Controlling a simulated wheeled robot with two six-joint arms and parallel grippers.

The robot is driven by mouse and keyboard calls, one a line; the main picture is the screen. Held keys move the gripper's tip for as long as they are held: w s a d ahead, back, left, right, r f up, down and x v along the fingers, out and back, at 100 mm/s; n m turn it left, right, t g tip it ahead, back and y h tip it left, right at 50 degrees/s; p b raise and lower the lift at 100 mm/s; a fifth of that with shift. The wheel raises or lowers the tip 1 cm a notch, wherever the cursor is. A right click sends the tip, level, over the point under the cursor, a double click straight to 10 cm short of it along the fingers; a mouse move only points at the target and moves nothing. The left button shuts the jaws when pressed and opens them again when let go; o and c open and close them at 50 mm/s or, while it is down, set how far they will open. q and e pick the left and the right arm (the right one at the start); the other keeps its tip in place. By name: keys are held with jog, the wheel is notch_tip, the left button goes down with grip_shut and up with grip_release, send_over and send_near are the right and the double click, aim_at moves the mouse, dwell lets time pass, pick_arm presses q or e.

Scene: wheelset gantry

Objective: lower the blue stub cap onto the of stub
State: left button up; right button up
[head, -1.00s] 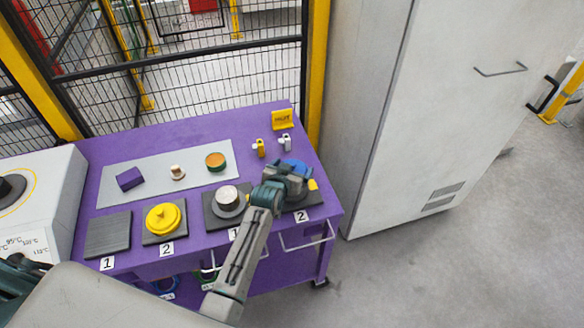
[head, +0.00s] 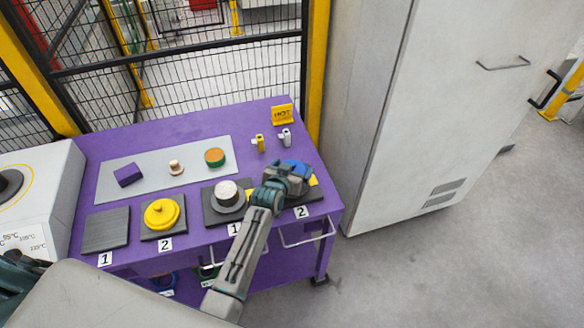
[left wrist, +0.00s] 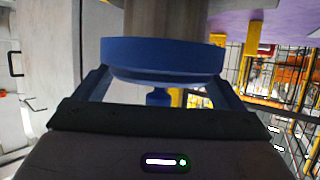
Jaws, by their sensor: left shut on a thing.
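My left gripper (head: 286,180) is over the right end of the purple bench. In the left wrist view, its two fingers (left wrist: 158,96) are shut on the knob of the blue stub cap (left wrist: 163,57). The cap's blue top also shows beyond the gripper in the head view (head: 298,165). In the left wrist view, a grey-brown cylindrical stub (left wrist: 172,18) is right against the cap's far face. I cannot tell whether the cap is seated or just touching. In the head view, my gripper hides this stub. My right gripper is not in view.
The purple bench (head: 205,130) carries a dark plate with a pale stub (head: 228,192), a yellow lid (head: 162,213), an empty dark plate (head: 106,232) and a grey mat (head: 205,176) with small parts.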

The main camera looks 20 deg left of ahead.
pick_arm(q)
jog(key=shift+f, duration=0.55)
jog(key=o, duration=0.7)
jog(key=shift+s+r+b, duration=0.1)
jog(key=shift+s+b, duration=0.2)
jog(key=shift+b, duration=0.05)
jog(key=b+v, duration=0.2)
jog(key=v, duration=0.8)
